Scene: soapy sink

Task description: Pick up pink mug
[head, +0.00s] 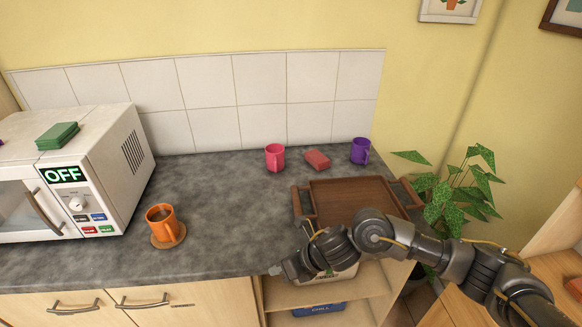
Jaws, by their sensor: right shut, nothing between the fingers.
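My left gripper is not in the head view.
A red sponge-like block (317,160) and a purple mug (361,151) are right of the pink mug. A wooden tray (355,192) lies in front of them. An orange mug (161,222) on a coaster and a microwave (110,165) are left. The middle counter is clear.

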